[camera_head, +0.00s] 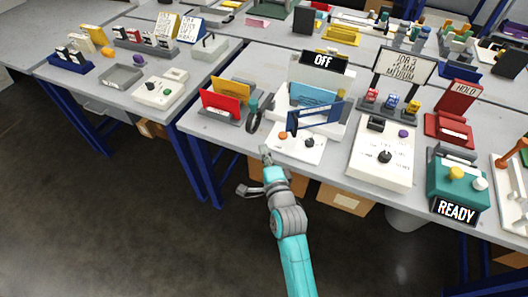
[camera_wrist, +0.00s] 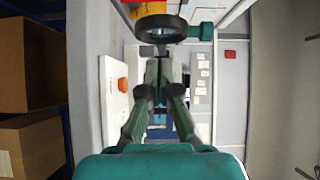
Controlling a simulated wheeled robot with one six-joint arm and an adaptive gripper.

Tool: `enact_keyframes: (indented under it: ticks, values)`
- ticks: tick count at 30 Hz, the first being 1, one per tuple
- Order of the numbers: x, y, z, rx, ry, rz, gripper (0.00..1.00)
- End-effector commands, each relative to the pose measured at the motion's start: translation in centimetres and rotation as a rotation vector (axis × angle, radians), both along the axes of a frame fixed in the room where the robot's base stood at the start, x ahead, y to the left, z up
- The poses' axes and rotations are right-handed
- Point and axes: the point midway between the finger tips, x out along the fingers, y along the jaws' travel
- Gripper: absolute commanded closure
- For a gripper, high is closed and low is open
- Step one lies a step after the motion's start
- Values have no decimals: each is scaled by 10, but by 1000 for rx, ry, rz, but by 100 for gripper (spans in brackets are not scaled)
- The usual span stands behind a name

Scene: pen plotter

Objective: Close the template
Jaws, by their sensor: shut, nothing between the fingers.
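A blue frame (camera_head: 315,118), which looks like the template, stands tilted up over the white plotter (camera_head: 340,131) at the middle table's front. A light blue sheet (camera_head: 312,94) stands behind it. The plotter's black sign (camera_head: 323,61) reads OFF. My gripper (camera_head: 265,151) is in front of the table edge, left of and below the frame, and apart from it. In the wrist view my gripper (camera_wrist: 161,80) has its fingers together with nothing between them. I cannot make out the template in the wrist view.
A dark ring with a teal handle (camera_wrist: 160,28) is just beyond my fingertips in the wrist view. A red folder (camera_head: 222,105) stands left of it. A white control box (camera_head: 380,155) and a teal READY box (camera_head: 457,185) are to the right. Cardboard boxes (camera_head: 343,199) lie under the table.

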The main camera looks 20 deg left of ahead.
Motion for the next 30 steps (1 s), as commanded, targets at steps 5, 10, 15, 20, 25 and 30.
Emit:
enact_keyframes:
  ticks: [5, 10, 15, 20, 25, 30]
  values:
    - [-8, -33, -3, 0, 3, -45, 100]
    - [-23, -98, -2, 4, 10, -133, 100]
    - [-34, -132, 1, 9, 11, -183, 100]
    - [-25, -131, 2, 10, 11, -188, 100]
    - [-3, -119, 2, 9, 10, -187, 100]
    - [24, -106, 1, 9, 10, -186, 100]
